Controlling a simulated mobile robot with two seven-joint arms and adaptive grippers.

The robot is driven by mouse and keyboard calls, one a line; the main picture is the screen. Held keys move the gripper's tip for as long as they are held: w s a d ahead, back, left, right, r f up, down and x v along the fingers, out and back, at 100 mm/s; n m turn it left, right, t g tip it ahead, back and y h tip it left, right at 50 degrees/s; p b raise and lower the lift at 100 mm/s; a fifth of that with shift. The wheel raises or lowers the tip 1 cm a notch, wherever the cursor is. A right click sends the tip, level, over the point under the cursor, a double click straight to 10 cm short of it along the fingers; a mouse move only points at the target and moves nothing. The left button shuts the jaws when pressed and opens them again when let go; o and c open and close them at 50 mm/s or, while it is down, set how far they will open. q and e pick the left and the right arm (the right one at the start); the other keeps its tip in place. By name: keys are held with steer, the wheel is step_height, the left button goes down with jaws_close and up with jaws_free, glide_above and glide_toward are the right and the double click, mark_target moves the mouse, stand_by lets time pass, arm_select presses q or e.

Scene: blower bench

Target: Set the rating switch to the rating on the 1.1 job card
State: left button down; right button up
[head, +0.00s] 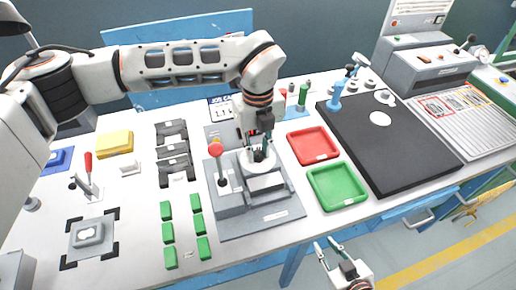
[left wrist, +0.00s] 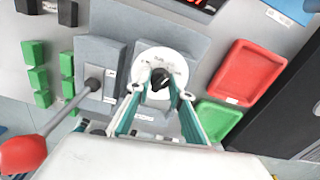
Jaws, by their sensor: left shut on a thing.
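The rating switch is a black knob (left wrist: 160,85) on a round white dial plate (left wrist: 165,62), set on a grey fixture (head: 231,200). My left gripper (head: 258,155) reaches down over the dial, and its fingers are shut on the knob; in the left wrist view its fingertips (left wrist: 161,78) stand on either side of it. The dial markings are too small to read. The job card (head: 222,110) stands behind the fixture, partly hidden by my left arm; "1.1" shows on it, but its rating is not readable. My right gripper (head: 328,246) is open and empty in front of the bench.
A red-knobbed lever (head: 215,149) rises close to the left of the dial; it also shows in the left wrist view (left wrist: 24,153). A red tray (head: 313,146) and a green tray (head: 337,187) lie to the right. Several green blocks (head: 168,232) lie left of the fixture.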

arm_select(q)
steer(key=shift+r+n, duration=0.1)
steer(key=shift+n, duration=0.3)
steer(key=c, duration=1.8)
jaws_free()
